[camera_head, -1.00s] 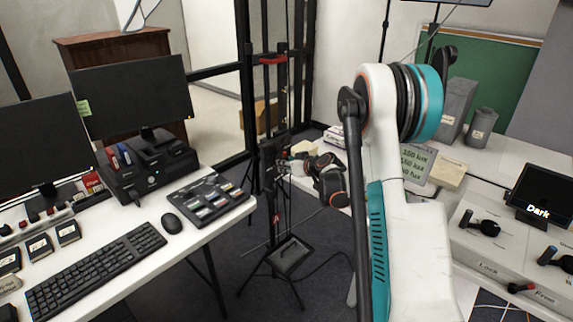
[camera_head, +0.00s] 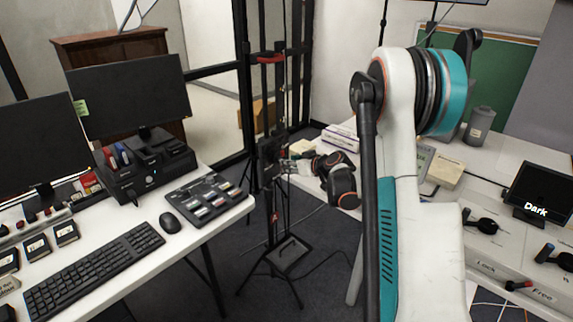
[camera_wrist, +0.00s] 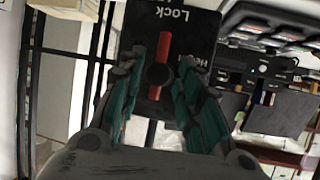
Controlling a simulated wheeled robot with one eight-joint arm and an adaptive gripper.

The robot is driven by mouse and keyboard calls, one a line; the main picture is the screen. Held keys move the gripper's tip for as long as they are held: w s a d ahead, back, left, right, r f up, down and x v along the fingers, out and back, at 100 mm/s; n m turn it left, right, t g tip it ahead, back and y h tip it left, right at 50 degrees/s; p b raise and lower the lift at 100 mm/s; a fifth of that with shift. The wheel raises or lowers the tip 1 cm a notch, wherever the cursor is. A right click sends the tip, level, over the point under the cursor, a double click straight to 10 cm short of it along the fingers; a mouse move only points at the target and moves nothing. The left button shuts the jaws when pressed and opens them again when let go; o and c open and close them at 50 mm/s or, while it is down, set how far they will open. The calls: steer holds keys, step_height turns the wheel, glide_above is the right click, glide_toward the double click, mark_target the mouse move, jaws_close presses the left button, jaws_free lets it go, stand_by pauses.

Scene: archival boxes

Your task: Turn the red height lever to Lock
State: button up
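The red height lever (camera_wrist: 165,43) is a red bar on a dark round hub, on a black plate (camera_wrist: 200,24) in the wrist view. It stands nearly upright in the picture, its upper end just below the word Lock. The word Height is partly visible at the right. My gripper (camera_wrist: 160,67) is open, with its teal fingers on either side of the lever; I cannot tell if they touch it. In the head view my gripper (camera_head: 289,168) is at the dark plate on the stand (camera_head: 268,151); the lever is not clear there.
The desk (camera_head: 215,213) at the left holds a keyboard (camera_head: 95,268), a mouse (camera_head: 169,222) and a button panel (camera_head: 208,197). A white bench (camera_head: 530,152) is at the right, with a screen reading Dark (camera_head: 541,192). Tripod legs and a cable are on the floor below the plate.

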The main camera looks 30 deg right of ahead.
steer(key=v, duration=0.7)
steer(key=shift+s, duration=0.35)
steer(key=shift+r, duration=0.15)
